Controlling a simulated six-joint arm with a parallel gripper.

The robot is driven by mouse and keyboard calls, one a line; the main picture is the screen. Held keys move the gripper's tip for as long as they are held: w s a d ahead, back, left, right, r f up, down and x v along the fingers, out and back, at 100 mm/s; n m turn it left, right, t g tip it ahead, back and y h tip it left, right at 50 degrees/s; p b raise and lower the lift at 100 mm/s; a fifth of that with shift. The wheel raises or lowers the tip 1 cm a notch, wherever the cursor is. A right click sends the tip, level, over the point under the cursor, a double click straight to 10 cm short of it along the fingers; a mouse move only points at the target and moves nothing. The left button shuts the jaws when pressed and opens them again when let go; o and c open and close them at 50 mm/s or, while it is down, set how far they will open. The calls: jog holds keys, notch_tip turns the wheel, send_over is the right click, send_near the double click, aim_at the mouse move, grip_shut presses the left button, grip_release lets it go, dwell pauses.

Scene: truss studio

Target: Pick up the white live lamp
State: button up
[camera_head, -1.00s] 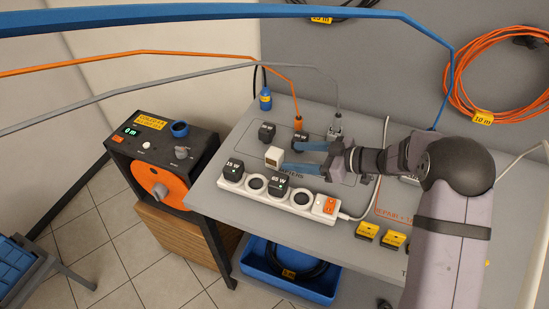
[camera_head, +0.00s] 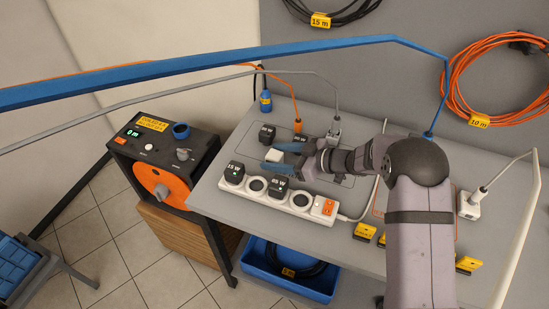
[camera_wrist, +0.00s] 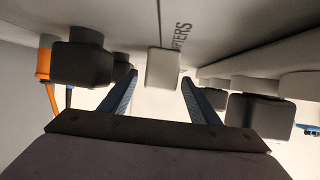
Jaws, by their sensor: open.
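The white live lamp (camera_head: 276,157) is a small white block standing on the grey bench top behind the power strip. My gripper (camera_head: 270,157) is low over the bench and open, with blue fingers on either side of the lamp in the head view. In the wrist view the lamp (camera_wrist: 163,68) lies between and slightly beyond the two fingertips (camera_wrist: 160,79), with a gap on each side. The fingers partly hide the lamp in the head view. I cannot tell its front face.
A white power strip (camera_head: 256,196) with black adapters (camera_head: 235,172) lies just in front. Other black adapters (camera_head: 267,133) and a grey plug (camera_head: 334,134) stand behind. Cables, including a blue one (camera_head: 240,55), hang across above. An orange reel (camera_head: 164,184) stands left.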

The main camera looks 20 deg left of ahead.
aim_at(276, 155)
jog(key=shift+a, duration=0.15)
jog(key=c, duration=1.2)
jog(key=shift+o, duration=0.2)
notch_tip(276, 155, up, 10)
jog(key=shift+b, duration=0.7)
